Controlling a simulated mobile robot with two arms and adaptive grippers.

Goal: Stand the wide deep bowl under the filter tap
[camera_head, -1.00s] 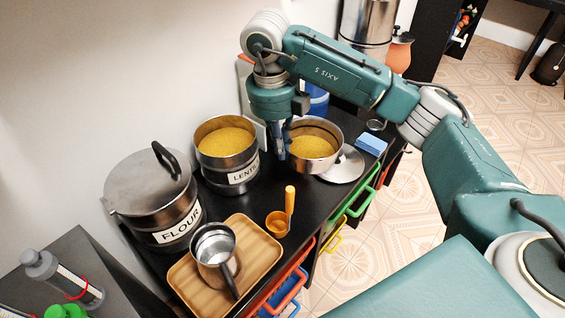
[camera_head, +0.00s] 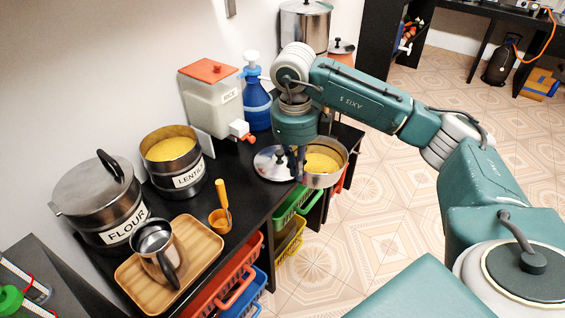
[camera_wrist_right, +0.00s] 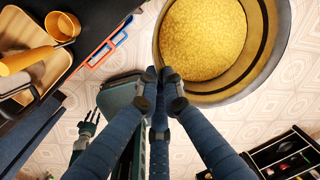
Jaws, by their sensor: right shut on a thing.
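The wide deep bowl (camera_head: 338,172) is steel and holds yellow grain. My right gripper (camera_head: 297,175) is shut on its rim. The bowl hangs roughly level past the counter's front edge, over the floor. In the right wrist view the bowl (camera_wrist_right: 268,72) fills the upper right, with my right gripper's fingertips (camera_wrist_right: 165,78) at its rim. A tall steel urn (camera_head: 305,28), which looks like the filter, stands at the back; its tap does not show. My left gripper (camera_wrist_right: 88,122) shows small in the right wrist view, fingers apart, empty.
A rice dispenser (camera_head: 213,100) with a red tap and a blue pump bottle (camera_head: 256,100) stand along the wall. A round lid (camera_head: 268,168) lies near the counter (camera_head: 240,172) edge. Lentil (camera_head: 170,165) and flour (camera_head: 100,205) pots, a scoop (camera_head: 222,205) and a wooden tray (camera_head: 205,243) stand left.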

